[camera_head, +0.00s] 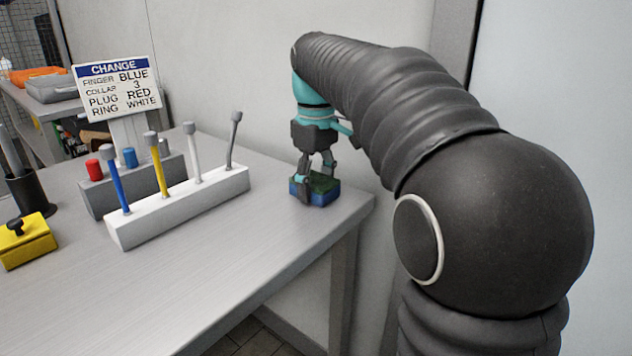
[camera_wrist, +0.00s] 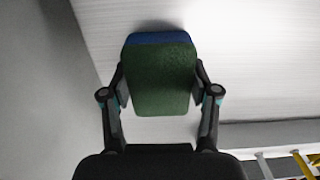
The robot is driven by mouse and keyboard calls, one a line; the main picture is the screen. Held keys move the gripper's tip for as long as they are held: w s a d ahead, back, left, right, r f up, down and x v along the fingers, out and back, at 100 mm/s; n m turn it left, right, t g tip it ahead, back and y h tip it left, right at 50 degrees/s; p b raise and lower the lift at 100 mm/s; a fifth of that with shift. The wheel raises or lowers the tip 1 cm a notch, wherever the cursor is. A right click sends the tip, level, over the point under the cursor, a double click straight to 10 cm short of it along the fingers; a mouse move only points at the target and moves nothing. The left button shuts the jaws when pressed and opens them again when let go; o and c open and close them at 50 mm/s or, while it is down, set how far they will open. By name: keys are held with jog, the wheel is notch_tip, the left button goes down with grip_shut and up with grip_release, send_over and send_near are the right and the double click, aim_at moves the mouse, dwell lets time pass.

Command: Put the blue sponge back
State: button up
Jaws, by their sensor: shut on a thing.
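The blue sponge (camera_head: 316,190) has a dark green top layer and a blue body. It is at the right end of the grey table, near the edge and the wall. My gripper (camera_head: 315,184) points down over it and is shut on it, with a finger on each side. In the wrist view the sponge (camera_wrist: 160,78) shows its green face between the two fingers (camera_wrist: 160,92), with a blue strip at the far end. I cannot tell whether the sponge touches the table or is slightly above it.
A white rack (camera_head: 180,215) with several coloured rods stands left of the sponge. Behind it are a grey block (camera_head: 100,200) with red and blue pieces and a sign (camera_head: 117,88). A yellow box (camera_head: 27,242) and dark cup (camera_head: 32,192) stand far left. The table's front (camera_head: 215,280) is clear.

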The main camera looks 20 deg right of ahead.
aim_at(316, 179)
jog(key=o, duration=1.2)
notch_tip(316, 179, up, 12)
jog(key=p, duration=0.2)
jog(key=shift+r+p, duration=0.15)
jog(key=shift+p, duration=0.15)
jog(key=s+f+m+t, duration=0.5)
jog(key=s+f+m, duration=0.2)
jog(key=s+f, duration=1.5)
jog(key=shift+s+f+t, duration=0.3)
jog(key=shift+s+f, duration=0.1)
jog(key=shift+f, duration=0.1)
